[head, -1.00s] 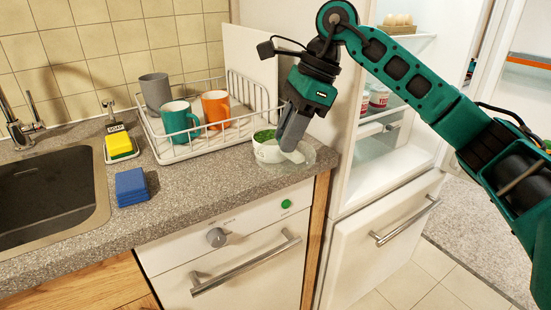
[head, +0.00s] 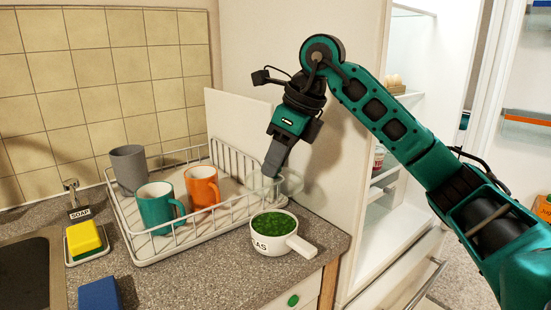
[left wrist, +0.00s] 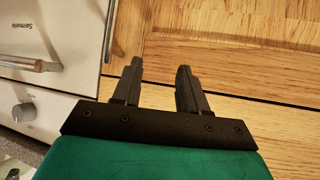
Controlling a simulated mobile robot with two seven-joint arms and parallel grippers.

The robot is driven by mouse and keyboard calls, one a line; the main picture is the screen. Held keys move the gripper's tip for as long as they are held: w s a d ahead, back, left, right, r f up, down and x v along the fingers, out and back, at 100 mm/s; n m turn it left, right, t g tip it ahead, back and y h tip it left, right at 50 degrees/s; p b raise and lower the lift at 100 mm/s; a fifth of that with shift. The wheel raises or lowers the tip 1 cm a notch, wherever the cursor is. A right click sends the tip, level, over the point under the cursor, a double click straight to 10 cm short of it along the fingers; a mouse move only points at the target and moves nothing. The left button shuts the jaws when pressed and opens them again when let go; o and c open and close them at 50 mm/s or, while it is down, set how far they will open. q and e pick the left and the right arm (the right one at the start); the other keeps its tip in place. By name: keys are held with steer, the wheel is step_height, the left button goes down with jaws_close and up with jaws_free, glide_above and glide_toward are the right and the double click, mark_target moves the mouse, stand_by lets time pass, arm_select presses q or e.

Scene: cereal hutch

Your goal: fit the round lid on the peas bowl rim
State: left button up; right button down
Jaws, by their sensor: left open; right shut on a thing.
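The white peas bowl (head: 271,244) stands upright on the counter, full of green peas, its handle pointing right. Its top is uncovered. My right gripper (head: 268,176) is shut on the clear round lid (head: 290,184) and holds it behind and above the bowl, apart from its rim. The lid is see-through, so its exact tilt is hard to tell. My left gripper (left wrist: 158,82) is open and empty in the left wrist view, in front of wooden cabinet fronts. It is not in the head view.
A white dish rack (head: 150,258) with a grey mug (head: 128,168), a teal mug (head: 156,207) and an orange mug (head: 202,187) stands left of the bowl. The open fridge (head: 400,215) is at right. Bare counter lies in front of the bowl.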

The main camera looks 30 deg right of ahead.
mark_target(282, 178)
steer(key=shift+f+b, duration=1.45)
steer(key=shift+f, duration=0.3)
steer(key=shift+f+b, duration=1.45)
steer(key=shift+b, duration=0.05)
steer(key=shift+f+b, duration=0.35)
steer(key=shift+f, duration=0.35)
arm_select(q)
steer(key=shift+h, duration=0.3)
steer(key=shift+w+d+f, duration=0.2)
steer(key=shift+d+f, duration=0.1)
steer(key=shift+f, duration=0.45)
steer(key=shift+w+d+f, duration=0.2)
steer(key=shift+d+f, duration=0.1)
steer(key=shift+f, duration=0.5)
steer(key=shift+w+d+f, duration=0.2)
steer(key=shift+d+f, duration=0.1)
steer(key=shift+f, duration=0.45)
arm_select(e)
steer(key=shift+f, duration=0.35)
steer(key=shift+f, duration=0.2)
steer(key=c, duration=0.8)
jaws_free()
